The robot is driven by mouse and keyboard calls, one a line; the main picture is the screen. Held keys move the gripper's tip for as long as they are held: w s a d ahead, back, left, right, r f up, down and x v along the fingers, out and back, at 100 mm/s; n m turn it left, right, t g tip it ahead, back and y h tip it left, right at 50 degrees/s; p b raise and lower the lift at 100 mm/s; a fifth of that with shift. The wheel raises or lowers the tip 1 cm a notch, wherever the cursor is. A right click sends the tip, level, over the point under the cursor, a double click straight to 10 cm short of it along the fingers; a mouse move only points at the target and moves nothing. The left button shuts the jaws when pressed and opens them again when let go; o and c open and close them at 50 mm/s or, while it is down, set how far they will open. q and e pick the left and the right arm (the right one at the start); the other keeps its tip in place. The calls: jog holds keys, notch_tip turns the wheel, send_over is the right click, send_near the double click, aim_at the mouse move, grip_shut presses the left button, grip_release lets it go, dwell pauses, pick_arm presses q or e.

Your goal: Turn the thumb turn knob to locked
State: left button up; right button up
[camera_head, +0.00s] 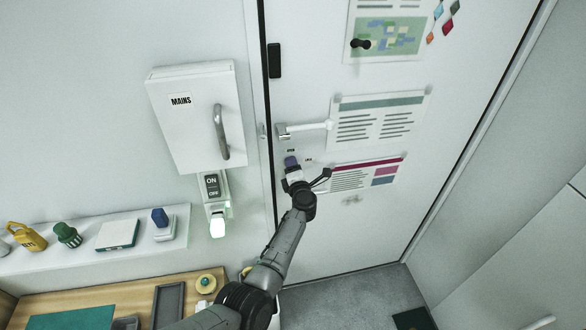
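The thumb turn knob (291,161) is a small blue-purple piece on the white door (390,215), just below the lever handle (305,129). Two tiny dark labels sit above and to the right of it, too small to read. My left gripper (306,178) is at the door just below the knob, with its dark fingers spread apart to left and right. The gripper hides the lower part of the knob, and I cannot tell whether it touches it. My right gripper is not in view.
A white MAINS box (196,118) with a grey handle and an ON/OFF switch (212,187) are on the wall to the left. A shelf (90,262) with small items and a wooden counter (205,275) are at lower left. Papers (379,120) hang on the door.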

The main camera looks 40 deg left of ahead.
pick_arm(q)
jog(key=shift+o, duration=1.1)
jog(key=shift+s+d+r+p, duration=0.1)
jog(key=shift+s+d+p, duration=0.15)
jog(key=shift+p, duration=0.2)
jog(key=p+v, duration=0.6)
jog(key=v, duration=0.7)
